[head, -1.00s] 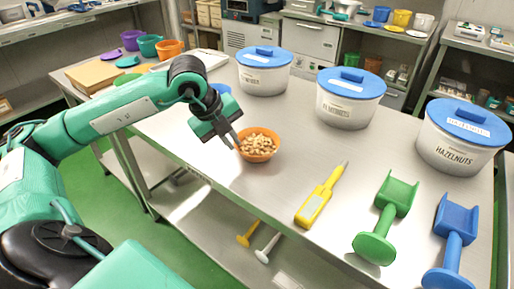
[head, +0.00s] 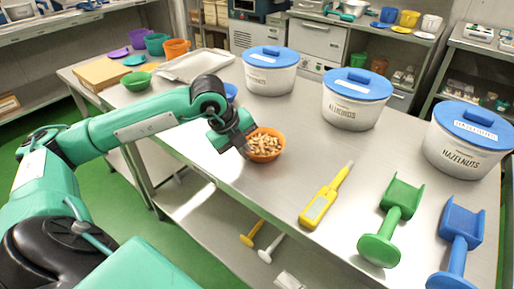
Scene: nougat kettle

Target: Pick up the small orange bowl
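The small orange bowl (head: 265,157) stands upright on the steel table and holds light-coloured nuts. My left gripper (head: 246,151) is at the bowl's left rim, pointing down and right. Its fingertips are small and partly hidden against the rim, so I cannot tell whether they are open or closed on it. My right gripper is not in view.
Three white tubs with blue lids, one the hazelnuts tub (head: 468,150), stand behind and right. A yellow thermometer-like tool (head: 325,196), a green scoop (head: 391,222) and a blue scoop (head: 459,240) lie right of the bowl. The table's front edge is close to the bowl.

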